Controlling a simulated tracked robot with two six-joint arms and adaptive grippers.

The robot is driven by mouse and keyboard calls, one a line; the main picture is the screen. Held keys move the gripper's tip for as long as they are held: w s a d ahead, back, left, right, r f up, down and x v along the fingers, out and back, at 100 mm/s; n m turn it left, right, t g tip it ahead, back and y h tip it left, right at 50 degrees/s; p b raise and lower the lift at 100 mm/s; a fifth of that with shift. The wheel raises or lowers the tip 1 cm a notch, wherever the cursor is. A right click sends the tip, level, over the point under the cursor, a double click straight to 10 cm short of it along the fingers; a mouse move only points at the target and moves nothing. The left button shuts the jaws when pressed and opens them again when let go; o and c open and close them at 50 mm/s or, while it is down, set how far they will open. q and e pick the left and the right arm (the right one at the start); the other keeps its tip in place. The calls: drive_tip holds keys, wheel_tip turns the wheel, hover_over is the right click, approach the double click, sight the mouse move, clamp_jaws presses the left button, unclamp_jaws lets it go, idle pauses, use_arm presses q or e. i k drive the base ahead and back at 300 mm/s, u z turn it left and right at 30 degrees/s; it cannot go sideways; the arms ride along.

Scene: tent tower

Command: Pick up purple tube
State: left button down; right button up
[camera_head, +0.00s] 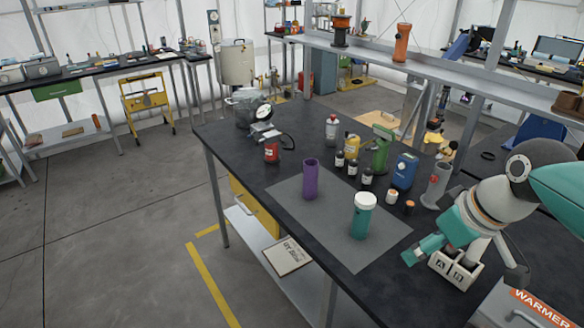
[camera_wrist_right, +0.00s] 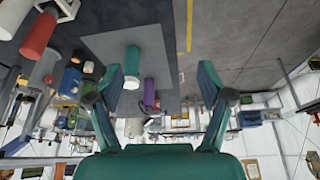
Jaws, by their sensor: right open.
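A purple tube (camera_head: 310,179) stands upright on the grey mat (camera_head: 285,205) on the black workbench. A teal tube with a white cap (camera_head: 362,216) stands on the mat, in front and to the right of it. My right gripper (camera_head: 424,250) is at the bench's right part, right of the mat and apart from both tubes. In the right wrist view, my right gripper (camera_wrist_right: 160,75) is open and empty. There, the purple tube (camera_wrist_right: 149,92) and the teal tube (camera_wrist_right: 132,62) appear beyond the fingers, upside down. My left gripper is not in view.
A white divided holder (camera_head: 455,270) stands close by my right gripper. Small dark bottles (camera_head: 352,168), a green device (camera_head: 381,150) and a blue canister (camera_head: 404,170) crowd behind the mat. A red jar (camera_head: 272,153) stands left of the purple tube. The mat's left front is clear.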

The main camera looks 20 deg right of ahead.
sight(310, 172)
drive_tip(key=z, duration=0.05)
drive_tip(key=i, duration=1.4)
